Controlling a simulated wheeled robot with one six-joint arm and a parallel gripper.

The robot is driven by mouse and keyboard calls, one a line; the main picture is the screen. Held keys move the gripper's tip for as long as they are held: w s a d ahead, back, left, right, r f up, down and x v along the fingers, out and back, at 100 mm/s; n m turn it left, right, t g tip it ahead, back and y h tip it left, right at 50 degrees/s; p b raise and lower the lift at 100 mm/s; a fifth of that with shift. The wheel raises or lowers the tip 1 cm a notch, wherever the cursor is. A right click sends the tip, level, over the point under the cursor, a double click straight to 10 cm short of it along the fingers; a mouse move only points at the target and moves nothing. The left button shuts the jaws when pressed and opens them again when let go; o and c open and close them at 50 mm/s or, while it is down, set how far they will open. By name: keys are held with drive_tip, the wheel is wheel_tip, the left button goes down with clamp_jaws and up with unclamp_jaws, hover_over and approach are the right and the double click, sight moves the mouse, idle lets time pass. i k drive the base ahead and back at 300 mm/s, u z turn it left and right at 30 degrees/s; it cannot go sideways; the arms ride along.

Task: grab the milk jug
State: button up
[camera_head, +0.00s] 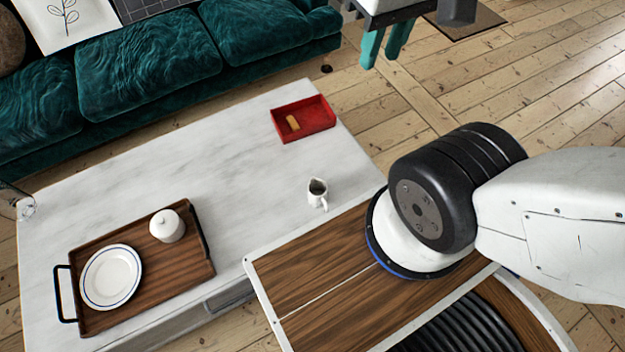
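The milk jug (317,192) is a small white jug with a dark opening. It stands upright on the white marble-look coffee table (225,145), right of the middle of the picture and close to the table's near right edge. Nothing touches it. My arm shows at the right, with its white and black links over my wood-topped base.
A wooden tray (88,318) at the table's left bears a white plate (111,277) and a white lidded pot (167,226). A red tray (315,112) with a small tan object lies behind the jug. A green sofa (150,62) borders the far side. The table's middle is clear.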

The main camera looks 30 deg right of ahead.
sight(318, 189)
drive_tip(key=z, duration=0.05)
drive_tip(key=k, duration=1)
drive_tip(key=z, duration=0.5)
